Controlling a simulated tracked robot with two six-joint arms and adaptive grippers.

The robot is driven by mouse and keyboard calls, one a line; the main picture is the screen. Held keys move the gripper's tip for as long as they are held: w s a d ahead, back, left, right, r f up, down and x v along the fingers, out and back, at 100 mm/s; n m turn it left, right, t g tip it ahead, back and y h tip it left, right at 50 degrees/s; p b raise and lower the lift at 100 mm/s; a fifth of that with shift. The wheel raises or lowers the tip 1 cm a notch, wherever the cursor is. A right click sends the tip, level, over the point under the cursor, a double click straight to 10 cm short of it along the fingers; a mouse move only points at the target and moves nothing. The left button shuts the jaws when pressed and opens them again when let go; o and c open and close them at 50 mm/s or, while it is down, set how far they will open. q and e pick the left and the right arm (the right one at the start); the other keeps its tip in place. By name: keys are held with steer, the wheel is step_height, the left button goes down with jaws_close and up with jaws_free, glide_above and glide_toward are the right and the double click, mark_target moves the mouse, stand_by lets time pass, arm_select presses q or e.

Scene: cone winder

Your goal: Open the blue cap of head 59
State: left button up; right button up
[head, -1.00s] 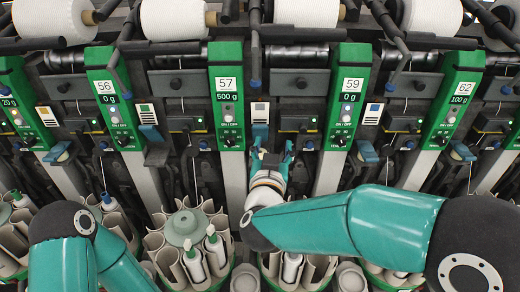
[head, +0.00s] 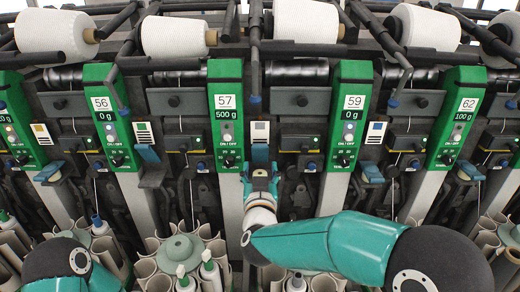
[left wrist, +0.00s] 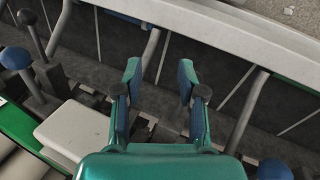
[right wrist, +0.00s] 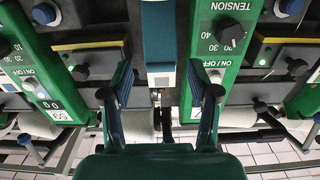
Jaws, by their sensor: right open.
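The green head panel marked 59 (head: 350,115), reading 0 g, stands right of centre in the head view; its label shows upside down at the left of the right wrist view (right wrist: 62,108). My right gripper (head: 260,180) is open and empty, just below another blue flap (head: 260,154) beside panel 57. That flap shows between its fingers in the right wrist view (right wrist: 158,38). My left gripper (left wrist: 160,75) is open and empty.
Neighbouring panels 57 (head: 226,115) and 62 (head: 460,118) stand on either side. White yarn cones (head: 306,20) and black levers run above. Round bobbin magazines (head: 180,252) stand below. A pale rail (left wrist: 215,30) crosses the left wrist view.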

mark_target(260, 153)
steer(key=w+p, duration=0.1)
steer(key=w, duration=0.7)
steer(key=shift+w+p, duration=0.2)
steer(key=shift+p, duration=0.2)
jaws_close()
